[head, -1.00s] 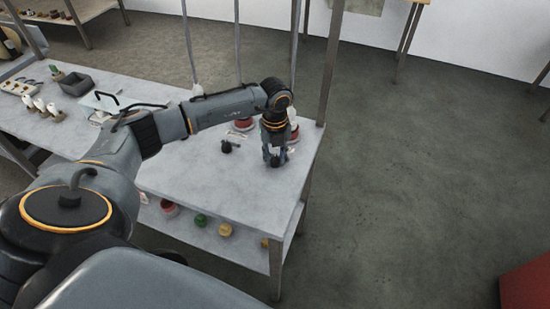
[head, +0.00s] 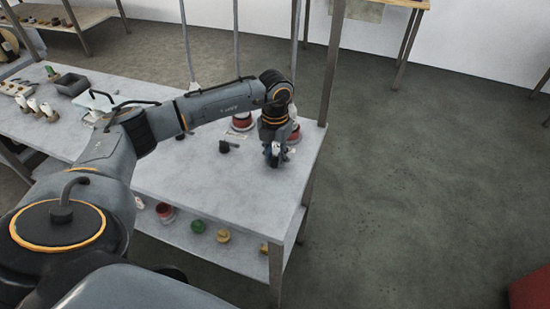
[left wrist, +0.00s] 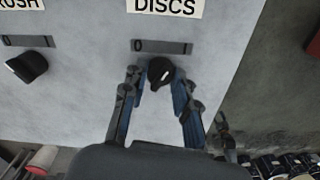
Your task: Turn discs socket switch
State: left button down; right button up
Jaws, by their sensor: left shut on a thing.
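My left gripper (head: 272,158) points down at the black discs switch knob, near the right end of the grey table in the head view. In the left wrist view its two blue-edged fingers (left wrist: 158,78) are on both sides of the round black discs knob (left wrist: 158,68), and the gripper is shut on it. A short white mark on the knob runs at a slant. Above the knob are a grey plate with a 0 (left wrist: 160,46) and a white DISCS label (left wrist: 165,7). My right gripper is not in view.
A second black knob (left wrist: 27,67) sits to the left under a partly cut-off label ending in "USH"; it also shows in the head view (head: 224,146). Red round items (head: 242,122) stand behind. Thin posts (head: 330,70) rise from the table. Several coloured pots (head: 198,226) stand on the lower shelf.

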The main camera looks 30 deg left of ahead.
aim_at(275, 157)
pick_arm(q)
jog(key=shift+m, duration=0.3)
jog(key=c, duration=1)
grip_release()
jog(key=shift+c, duration=0.2)
notch_tip(275, 157, up, 12)
